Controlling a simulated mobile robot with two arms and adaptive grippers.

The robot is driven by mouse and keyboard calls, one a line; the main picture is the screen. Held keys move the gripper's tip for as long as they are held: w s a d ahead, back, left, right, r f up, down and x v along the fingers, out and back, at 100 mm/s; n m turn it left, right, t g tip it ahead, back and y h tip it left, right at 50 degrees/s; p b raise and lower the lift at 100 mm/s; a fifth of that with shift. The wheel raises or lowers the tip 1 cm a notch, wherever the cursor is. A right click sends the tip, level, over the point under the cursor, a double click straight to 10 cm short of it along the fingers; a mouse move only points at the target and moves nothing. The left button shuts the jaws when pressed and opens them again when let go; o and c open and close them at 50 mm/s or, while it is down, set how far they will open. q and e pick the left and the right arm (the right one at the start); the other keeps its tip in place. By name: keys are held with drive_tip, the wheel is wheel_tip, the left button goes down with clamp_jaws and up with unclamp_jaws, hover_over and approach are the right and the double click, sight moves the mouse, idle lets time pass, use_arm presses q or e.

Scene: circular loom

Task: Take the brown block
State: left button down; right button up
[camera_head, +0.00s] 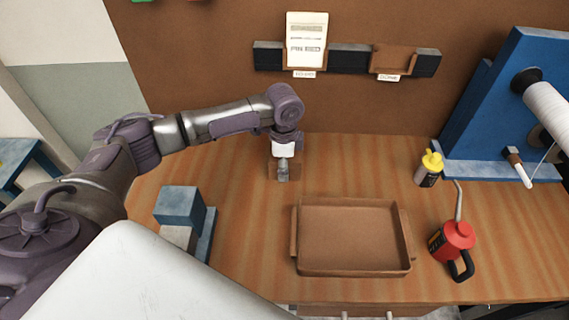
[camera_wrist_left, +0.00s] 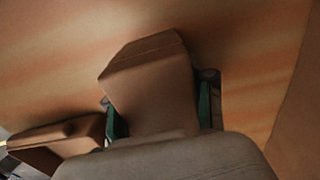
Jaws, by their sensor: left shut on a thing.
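The brown block (camera_wrist_left: 155,85) fills the middle of the left wrist view. It sits between the two green-padded fingers of my left gripper (camera_wrist_left: 160,112), which is shut on it. In the head view my left gripper (camera_head: 283,172) points down at the back middle of the wooden table, and the brown block (camera_head: 297,172) shows partly behind and beside it. The gripper hides the block's middle. Whether the block touches the table is hard to tell. My right gripper is not in view.
A brown tray (camera_head: 300,262) lies in front, to the right of my gripper. A red oil can (camera_head: 455,240) and a yellow-capped bottle (camera_head: 428,170) stand further right. Blue and grey blocks (camera_head: 180,208) stand at left. A blue frame with a white spool (camera_head: 548,108) is at far right.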

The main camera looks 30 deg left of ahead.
use_arm(q)
drive_tip(key=shift+r, duration=0.15)
drive_tip(key=shift+w+r, duration=0.1)
drive_tip(key=shift+r, duration=0.5)
wheel_tip(320, 180, up, 3)
drive_tip(key=shift+f+b, duration=0.15)
drive_tip(key=shift+b, duration=0.5)
drive_tip(key=w+d+r+b, duration=0.1)
drive_tip(key=w+d+r, duration=0.1)
drive_tip(key=d, duration=0.3)
drive_tip(key=w+d+r+b, duration=0.1)
drive_tip(key=w+d+r, duration=0.1)
drive_tip(key=d+r, duration=0.3)
drive_tip(key=shift+w+d+b, duration=0.3)
drive_tip(key=shift+w+d, duration=0.05)
drive_tip(key=c, duration=1.1)
unclamp_jaws()
clamp_jaws()
